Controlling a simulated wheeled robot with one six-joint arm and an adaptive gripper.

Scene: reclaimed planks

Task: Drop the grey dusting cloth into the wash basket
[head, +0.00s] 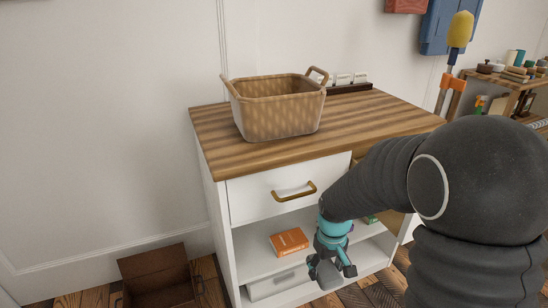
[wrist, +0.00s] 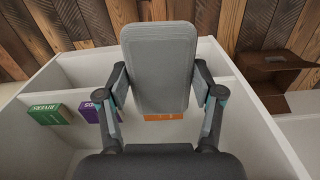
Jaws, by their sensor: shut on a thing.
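The wash basket (head: 278,118) is a tan woven basket with two raised handles. It stands upright on the wooden top of the white cabinet, and I see nothing in the part of its inside that shows. My gripper (head: 330,268) is low in front of the cabinet's open shelves, below and to the right of the basket. In the wrist view my gripper (wrist: 160,100) is shut on the grey dusting cloth (wrist: 160,65), a flat grey rounded piece between the two fingers. In the head view the cloth is hard to tell from the dark fingers.
The white cabinet (head: 215,190) has a closed drawer with a brass handle (head: 294,192). An orange book (head: 289,241) lies on its shelf; green (wrist: 45,113) and purple (wrist: 92,112) books show in the wrist view. An open brown box (head: 157,278) stands on the floor at left.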

